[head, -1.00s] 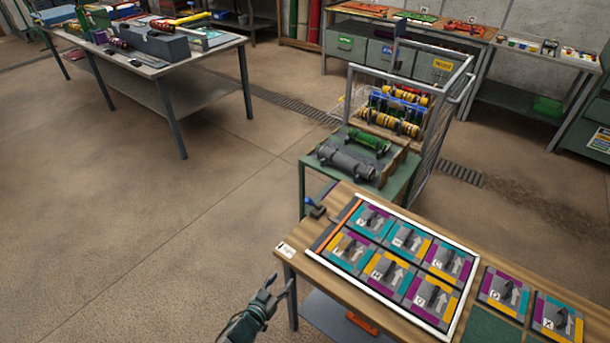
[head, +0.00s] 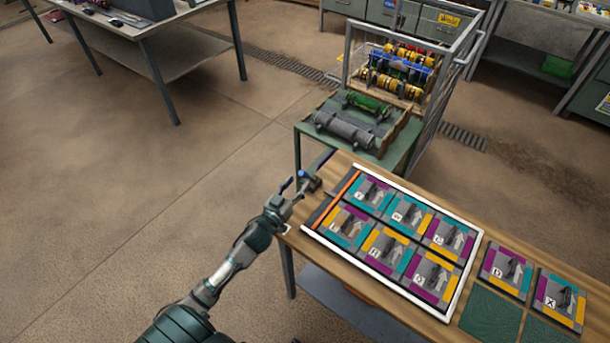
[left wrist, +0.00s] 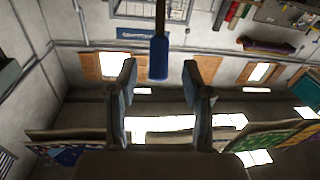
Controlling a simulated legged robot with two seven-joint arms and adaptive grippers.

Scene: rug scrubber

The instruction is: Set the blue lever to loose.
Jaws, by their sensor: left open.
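The blue lever (head: 303,174) stands on a small dark block at the far left corner of the wooden table. In the left wrist view the lever (left wrist: 158,58) comes down from the top edge as a dark bar with a blue end. My left gripper (head: 294,188) is beside the lever at this corner, open. In the left wrist view its two fingers (left wrist: 159,72) stand apart, with the blue end showing between their tips. I cannot tell whether either finger touches it. The lever's setting marks are not readable. My right gripper is not in view.
A framed board of picture tiles (head: 385,230) lies on the wooden table (head: 325,262), right of the lever. Two loose tiles (head: 508,271) lie further right. A green cart (head: 393,160) with rollers stands just behind.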

